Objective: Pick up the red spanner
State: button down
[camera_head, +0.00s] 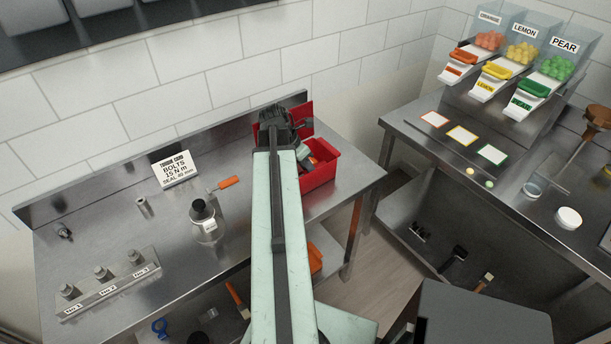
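I cannot make out a red spanner for certain. A red bin (321,178) stands at the back right of the left steel bench, holding a few grey-green and dark items that are partly hidden by my arm. My gripper (277,117) is at the far end of my pale green arm, over the back of the bench beside the bin. Its fingers are dark and small, and I cannot tell whether they are open or shut or hold anything. The arm hides part of the bin and the bench below it.
On the left bench (110,232) are an orange-handled tool (228,182), a bottle with a black cap (206,222), a sign (174,169) and a rack of bolts (108,285). A lower shelf holds more tools. The right bench (450,155) carries candy dispensers.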

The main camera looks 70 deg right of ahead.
jog(key=shift+r, duration=0.1)
notch_tip(320, 180, up, 18)
jog(key=p, duration=1.8)
jog(key=c, duration=1.8)
grip_release()
jog(key=shift+c, duration=0.2)
grip_shut()
